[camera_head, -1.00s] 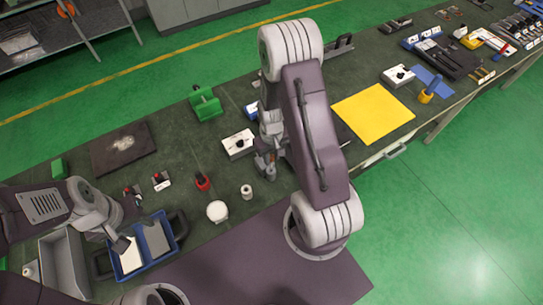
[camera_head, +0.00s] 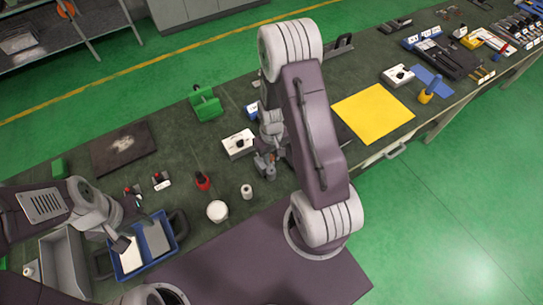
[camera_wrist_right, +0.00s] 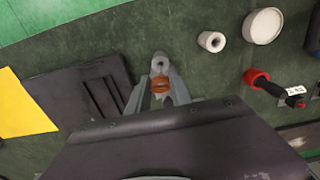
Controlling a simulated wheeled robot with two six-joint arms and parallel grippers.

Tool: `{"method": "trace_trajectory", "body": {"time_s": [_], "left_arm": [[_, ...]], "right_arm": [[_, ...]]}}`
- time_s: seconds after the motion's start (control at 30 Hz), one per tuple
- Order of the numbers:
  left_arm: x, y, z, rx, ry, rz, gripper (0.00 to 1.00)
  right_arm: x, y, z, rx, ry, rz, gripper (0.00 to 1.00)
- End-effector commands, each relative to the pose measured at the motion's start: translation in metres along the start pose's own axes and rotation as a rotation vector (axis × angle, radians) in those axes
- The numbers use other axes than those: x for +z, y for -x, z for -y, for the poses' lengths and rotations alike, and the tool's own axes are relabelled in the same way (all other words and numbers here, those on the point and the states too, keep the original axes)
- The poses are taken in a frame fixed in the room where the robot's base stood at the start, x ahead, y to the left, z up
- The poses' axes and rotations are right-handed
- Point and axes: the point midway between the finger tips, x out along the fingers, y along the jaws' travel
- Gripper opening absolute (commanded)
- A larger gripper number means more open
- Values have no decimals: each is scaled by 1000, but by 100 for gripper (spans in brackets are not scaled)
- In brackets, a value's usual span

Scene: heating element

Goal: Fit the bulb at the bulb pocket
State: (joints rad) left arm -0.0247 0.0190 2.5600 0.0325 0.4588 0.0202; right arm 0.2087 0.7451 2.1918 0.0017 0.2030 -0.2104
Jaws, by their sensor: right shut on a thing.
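My right gripper (camera_head: 265,165) is low over the middle of the bench, just right of a white block with a black top (camera_head: 238,143). In the right wrist view, its fingers (camera_wrist_right: 160,90) are shut on a small orange-brown piece (camera_wrist_right: 160,84), which I take to be the bulb. A grey part with a round end (camera_wrist_right: 161,63) shows just beyond it. I cannot tell whether that part is the bulb pocket or whether the two touch. My left gripper (camera_head: 119,243) is above the blue tray (camera_head: 152,262) at the lower left; its jaws are too small to read.
A green holder (camera_head: 206,103) is farther back. A yellow sheet (camera_head: 373,113) lies to the right. My right arm hides part of the bench.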

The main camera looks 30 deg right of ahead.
Motion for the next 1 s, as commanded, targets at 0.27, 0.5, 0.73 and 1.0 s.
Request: {"method": "trace_trajectory", "body": {"time_s": [0.27, 0.5, 0.73, 1.0], "left_arm": [[0, -4, 0, 0, 0, 0, 36], [1, -9, 0, 0, 0, 0, 36], [1, -14, 0, 0, 0, 0, 36], [2, -19, 0, 0, 0, 0, 36]], "right_arm": [[0, -5, 0, 0, 0, 0, 0], [0, -11, 0, 0, 0, 0, 0], [0, -17, 0, 0, 0, 0, 0], [0, -24, 0, 0, 0, -1, 0]]}}
